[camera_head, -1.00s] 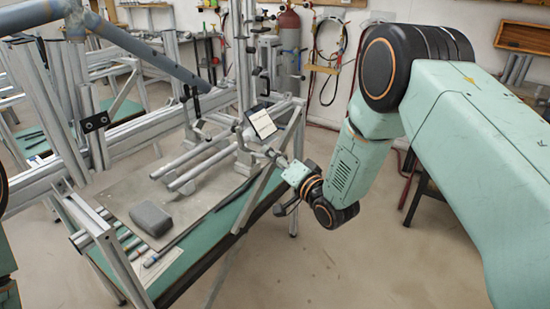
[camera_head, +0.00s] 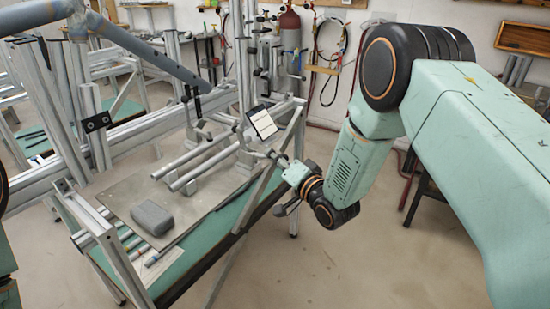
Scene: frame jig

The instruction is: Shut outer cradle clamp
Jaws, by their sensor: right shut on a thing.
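Two pale tubes (camera_head: 205,168) lie side by side in the metal cradle of the frame jig. The outer cradle clamp (camera_head: 246,158) stands at the right end of the nearer tube. My right gripper (camera_head: 273,156) reaches in from the right at the clamp and is shut on a small part there, apparently its handle. The fingertips are small and partly lost against the metal parts, so the exact grip and the clamp's angle are hard to see. Only slivers of my left arm show at the left edge; its gripper is out of view.
A grey block (camera_head: 152,219) lies on the metal plate (camera_head: 115,198) of the green-topped bench. Pen-like tools (camera_head: 160,254) lie at its front edge. A white-faced tablet (camera_head: 263,122) stands behind the clamp. A diagonal metal brace (camera_head: 262,186) runs just below my right gripper.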

